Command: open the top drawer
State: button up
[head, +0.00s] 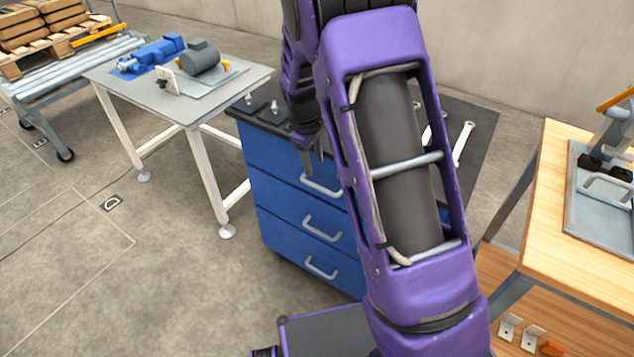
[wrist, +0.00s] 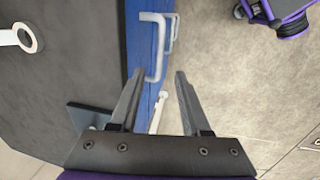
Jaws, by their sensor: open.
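The blue cabinet has three drawers with pale bar handles. The top drawer (head: 268,160) looks shut, its front flush with the drawers below. Its handle (head: 322,187) is partly hidden behind my arm in the head view. The top handle also shows in the wrist view (wrist: 160,50). My gripper (head: 312,160) is open and empty, pointing down just above and in front of the top drawer. In the wrist view my fingers (wrist: 159,73) lie on either side of the handle's near end. I cannot tell whether they touch it or how deep they reach.
Wrenches (head: 464,142) and small dark blocks (head: 272,114) lie on the cabinet's dark top. A grey table (head: 215,105) with a vise and motor stands left. A wooden bench (head: 550,220) stands right. The floor (head: 190,285) in front of the drawers, at left, is clear.

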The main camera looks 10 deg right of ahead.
aim_at(318, 186)
jog(key=f, duration=0.3)
jog(key=w+f, duration=0.1)
jog(key=f, duration=0.2)
jog(key=d+f, duration=0.1)
jog(key=f, duration=0.2)
jog(key=shift+w+d+b, duration=0.1)
jog(key=shift+w+b, duration=0.05)
jog(key=shift+b, duration=0.2)
grip_shut()
dwell(0.8)
